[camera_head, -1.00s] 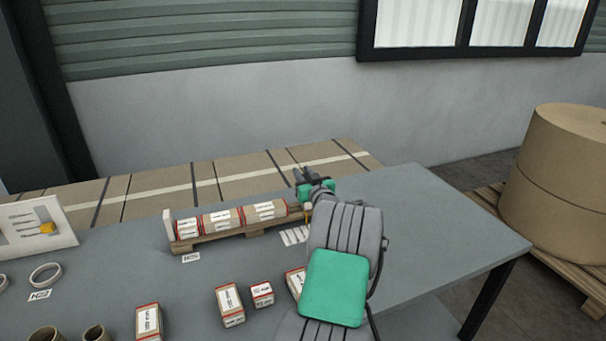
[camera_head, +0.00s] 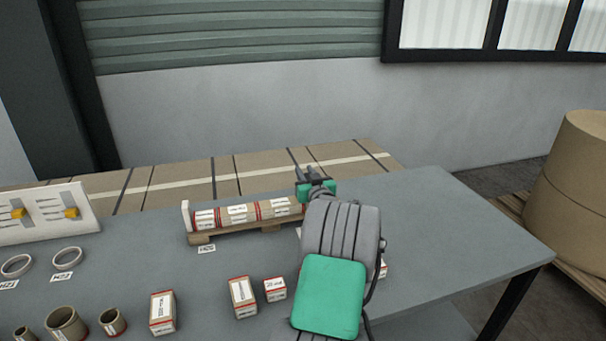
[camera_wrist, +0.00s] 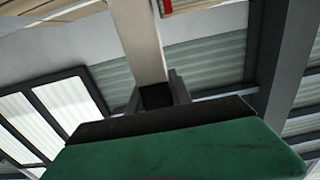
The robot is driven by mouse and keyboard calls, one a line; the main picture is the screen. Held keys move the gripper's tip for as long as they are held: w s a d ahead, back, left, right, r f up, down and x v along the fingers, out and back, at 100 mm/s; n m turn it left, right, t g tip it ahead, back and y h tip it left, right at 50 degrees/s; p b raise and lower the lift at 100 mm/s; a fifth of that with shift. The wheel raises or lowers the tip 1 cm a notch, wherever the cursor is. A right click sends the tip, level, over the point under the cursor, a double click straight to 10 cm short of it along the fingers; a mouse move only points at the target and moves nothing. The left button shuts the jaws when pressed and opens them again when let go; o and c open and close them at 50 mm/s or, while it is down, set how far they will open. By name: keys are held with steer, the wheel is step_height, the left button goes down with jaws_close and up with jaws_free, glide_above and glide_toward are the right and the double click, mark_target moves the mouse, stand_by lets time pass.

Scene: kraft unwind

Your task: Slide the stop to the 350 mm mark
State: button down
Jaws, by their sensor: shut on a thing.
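My gripper (camera_head: 304,174) is at the rack's right end, close beside the last roll. In the wrist view a pale upright bar (camera_wrist: 138,40) runs into my jaws (camera_wrist: 158,95), which are shut on it. It may be the stop, but I cannot tell surely. No 350 mm mark is readable; my arm hides the table right of the rack.
Several small boxes (camera_head: 242,297) and short tubes (camera_head: 66,323) stand on the front of the table. A white board (camera_head: 80,199) with yellow sliders (camera_head: 71,213) stands at the left. The table (camera_head: 440,235) right of my arm is clear. A large brown roll (camera_head: 575,190) stands beyond it.

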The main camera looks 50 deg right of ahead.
steer(key=shift+s+d, duration=0.2)
steer(key=c, duration=1.2)
jaws_free()
steer(key=shift+o, duration=0.2)
steer(key=b+v, duration=0.1)
steer(key=v, duration=0.7)
steer(key=shift+b, duration=0.4)
steer(key=shift+w, duration=0.1)
